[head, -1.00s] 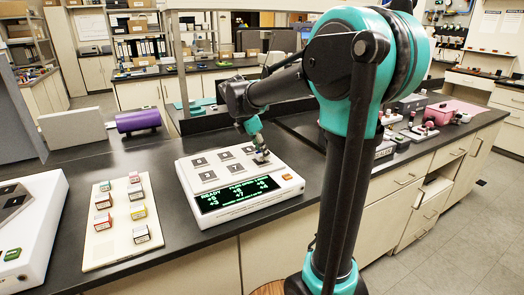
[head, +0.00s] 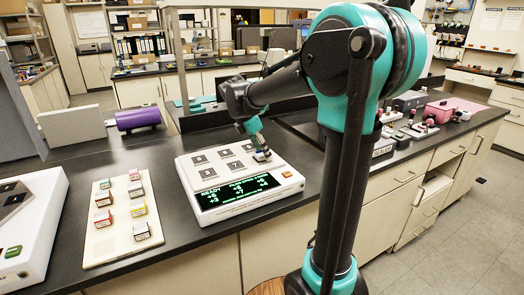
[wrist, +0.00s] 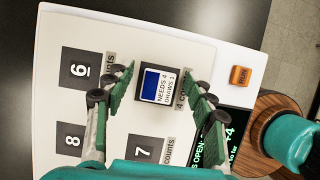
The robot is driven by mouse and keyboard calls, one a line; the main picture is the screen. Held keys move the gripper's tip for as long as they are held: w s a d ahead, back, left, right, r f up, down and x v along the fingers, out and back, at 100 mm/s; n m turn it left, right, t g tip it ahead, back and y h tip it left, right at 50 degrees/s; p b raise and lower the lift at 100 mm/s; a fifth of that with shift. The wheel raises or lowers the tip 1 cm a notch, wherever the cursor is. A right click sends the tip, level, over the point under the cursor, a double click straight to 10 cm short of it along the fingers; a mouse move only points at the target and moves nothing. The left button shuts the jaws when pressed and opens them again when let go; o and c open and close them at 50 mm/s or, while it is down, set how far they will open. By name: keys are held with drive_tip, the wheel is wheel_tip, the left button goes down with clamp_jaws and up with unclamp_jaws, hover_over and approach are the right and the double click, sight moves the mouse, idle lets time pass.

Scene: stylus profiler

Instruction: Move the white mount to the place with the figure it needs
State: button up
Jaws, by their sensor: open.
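A small mount (wrist: 157,84) with a blue face and a white label reading "NEEDS 4 DRAWS 1" stands on a pad of the white profiler panel (wrist: 205,48). My gripper (wrist: 155,72) is open, with one green finger on each side of the mount and a gap at each. In the head view my gripper (head: 259,148) is low over the panel's right rear pad, largely covering the mount.
Bare pads marked 6 (wrist: 80,69), 8 (wrist: 72,141) and 7 (wrist: 146,148) lie nearby. The panel has a lit green display (head: 238,193) and an orange RUN button (wrist: 240,75). A cream tray (head: 100,243) with several coloured mounts stands to the left.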

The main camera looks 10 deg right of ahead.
drive_tip(key=shift+c, duration=0.3)
drive_tip(key=shift+v, duration=3.5)
drive_tip(key=v, duration=1.2)
drive_tip(key=shift+d, duration=0.1)
